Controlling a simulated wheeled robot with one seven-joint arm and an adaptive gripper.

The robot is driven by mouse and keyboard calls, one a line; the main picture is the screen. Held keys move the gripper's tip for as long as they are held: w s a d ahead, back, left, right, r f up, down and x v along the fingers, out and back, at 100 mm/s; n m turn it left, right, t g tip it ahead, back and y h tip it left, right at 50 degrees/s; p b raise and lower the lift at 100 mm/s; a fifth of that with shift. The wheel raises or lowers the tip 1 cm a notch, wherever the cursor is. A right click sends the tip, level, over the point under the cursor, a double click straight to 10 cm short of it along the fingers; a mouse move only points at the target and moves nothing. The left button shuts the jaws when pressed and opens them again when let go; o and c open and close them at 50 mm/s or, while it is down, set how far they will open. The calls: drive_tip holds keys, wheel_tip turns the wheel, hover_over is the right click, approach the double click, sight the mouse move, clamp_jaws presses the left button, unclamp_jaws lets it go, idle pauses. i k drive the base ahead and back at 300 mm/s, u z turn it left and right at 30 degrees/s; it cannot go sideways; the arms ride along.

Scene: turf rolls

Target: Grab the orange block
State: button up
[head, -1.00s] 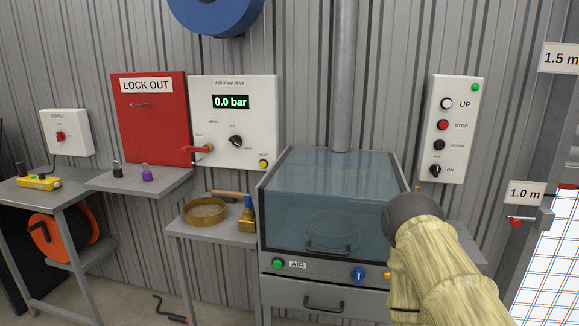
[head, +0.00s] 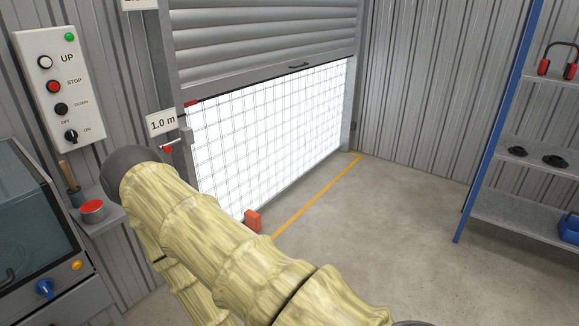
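The orange block (head: 253,221) sits on the concrete floor at the foot of the white mesh barrier, beside the left end of the yellow floor line. It is small, and my arm passes just in front of it in the head view. My arm, in a pale yellow wrinkled cover, reaches from the lower right toward the upper left. Its dark rounded end is near the control panel, well apart from the block. I see no gripper fingers in this view.
A roller shutter (head: 270,40) hangs partly raised above the mesh barrier (head: 270,130). A control panel (head: 60,90) and a small shelf with a red tin (head: 92,209) are at left. A blue-post shelf (head: 510,160) stands right. The floor between is clear.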

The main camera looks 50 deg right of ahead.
sight(252, 220)
drive_tip(key=z, duration=1.1)
drive_tip(key=i, duration=3.05)
drive_tip(key=z, duration=0.7)
drive_tip(key=i, duration=0.45)
drive_tip(key=u, duration=0.05)
